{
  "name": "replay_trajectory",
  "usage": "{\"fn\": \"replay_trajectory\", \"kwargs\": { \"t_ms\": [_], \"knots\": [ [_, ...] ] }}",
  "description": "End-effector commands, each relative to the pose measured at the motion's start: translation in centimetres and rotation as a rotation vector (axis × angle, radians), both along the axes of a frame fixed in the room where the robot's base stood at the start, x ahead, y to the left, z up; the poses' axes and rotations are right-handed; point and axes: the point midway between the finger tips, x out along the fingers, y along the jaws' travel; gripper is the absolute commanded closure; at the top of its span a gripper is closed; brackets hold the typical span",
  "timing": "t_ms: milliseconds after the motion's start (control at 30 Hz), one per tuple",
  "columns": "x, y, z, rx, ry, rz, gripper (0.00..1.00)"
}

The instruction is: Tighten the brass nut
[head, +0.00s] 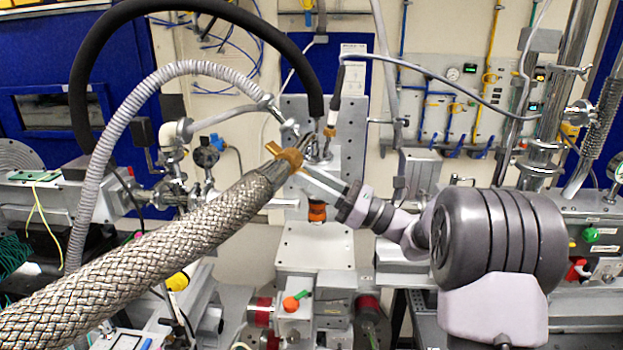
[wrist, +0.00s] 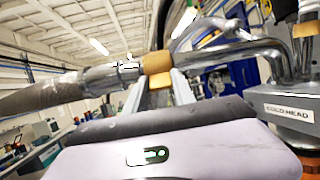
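The brass nut (head: 290,157) sits at the upper end of a thick braided metal hose (head: 160,245), near the picture's middle in the head view. In the wrist view the brass nut (wrist: 157,63) shows above my fingers, with the hose (wrist: 50,95) running off to the left. My gripper (head: 302,170) reaches in from the right with its silver fingers at the nut. In the wrist view my gripper (wrist: 160,88) has its two fingers on either side, just below the nut. I cannot tell whether they press on it.
A curved metal pipe (wrist: 255,50) leads from the nut's right toward a block labelled cold head (wrist: 288,108). A black hose (head: 85,75) and a grey corrugated hose (head: 110,140) arch over the left side. Valves and a gauge (head: 207,157) stand close behind the braided hose.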

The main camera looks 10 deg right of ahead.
Motion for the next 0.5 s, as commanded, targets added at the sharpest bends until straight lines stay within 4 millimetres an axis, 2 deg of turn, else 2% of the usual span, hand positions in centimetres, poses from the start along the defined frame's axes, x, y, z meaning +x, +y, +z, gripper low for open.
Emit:
{"fn": "replay_trajectory", "kwargs": {
  "t_ms": [33, 100, 500],
  "knots": [
    [0.0, 0.0, 0.0, 0.000, 0.000, 0.000, 0.87],
    [0.0, 0.0, 0.0, 0.000, 0.000, 0.000, 1.00],
    [-0.1, -0.2, 1.0, -0.061, 0.037, 0.003, 1.00]
  ]
}}
